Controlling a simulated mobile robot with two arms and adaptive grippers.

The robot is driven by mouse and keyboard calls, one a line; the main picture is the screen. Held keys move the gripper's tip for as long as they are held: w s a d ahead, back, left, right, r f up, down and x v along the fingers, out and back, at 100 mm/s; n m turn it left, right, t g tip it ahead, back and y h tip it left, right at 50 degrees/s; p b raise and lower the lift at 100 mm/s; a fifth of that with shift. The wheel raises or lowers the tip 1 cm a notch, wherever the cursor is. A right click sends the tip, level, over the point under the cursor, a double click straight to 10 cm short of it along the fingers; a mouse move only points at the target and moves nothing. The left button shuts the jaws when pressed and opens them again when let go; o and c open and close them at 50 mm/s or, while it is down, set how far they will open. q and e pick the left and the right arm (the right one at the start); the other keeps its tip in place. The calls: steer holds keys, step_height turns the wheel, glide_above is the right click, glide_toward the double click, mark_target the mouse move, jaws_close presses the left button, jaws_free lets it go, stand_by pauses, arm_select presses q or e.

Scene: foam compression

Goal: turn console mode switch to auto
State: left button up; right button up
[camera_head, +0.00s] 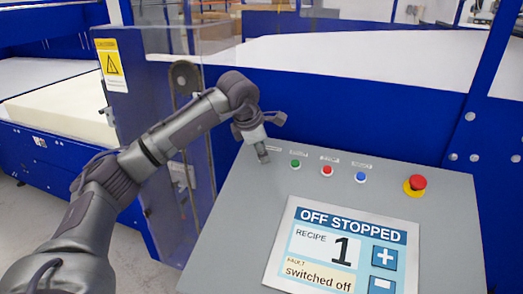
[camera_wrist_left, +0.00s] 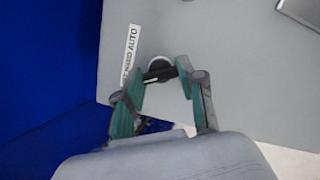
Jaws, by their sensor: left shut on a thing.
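The console (camera_head: 240,210) is a grey sloped panel. Its mode switch is a black knob on a pale round base, seen at the fingertips in the left wrist view (camera_wrist_left: 159,68). A label strip (camera_wrist_left: 130,56) beside it ends in "AUTO". My left gripper (camera_head: 263,155) is at the panel's upper left and hides the switch in the head view. In the wrist view its two fingers (camera_wrist_left: 161,90) are on either side of the knob, shut on it. The screen (camera_head: 340,250) reads "OFF STOPPED", recipe 1, "switched off". My right gripper is not in view.
Green (camera_head: 295,163), red (camera_head: 327,170) and blue (camera_head: 361,177) buttons run right of the switch. A red emergency stop on yellow (camera_head: 415,185) is at the upper right. A clear guard panel (camera_head: 180,150) stands left of the console, close to my arm. Blue machine framing (camera_head: 330,110) rises behind.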

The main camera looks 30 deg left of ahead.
arm_select(q)
steer(key=m, duration=0.3)
steer(key=shift+m, duration=0.4)
steer(key=m, duration=0.4)
steer(key=shift+r+m+g+p, duration=0.1)
steer(key=shift+m+g+p, duration=0.2)
steer(key=shift+g+p, duration=0.1)
steer(key=m, duration=0.4)
steer(key=shift+p, duration=0.35)
steer(key=shift+m+g, duration=0.4)
steer(key=shift+m, duration=1.2)
steer(key=o, duration=1.1)
steer(key=shift+o, duration=0.2)
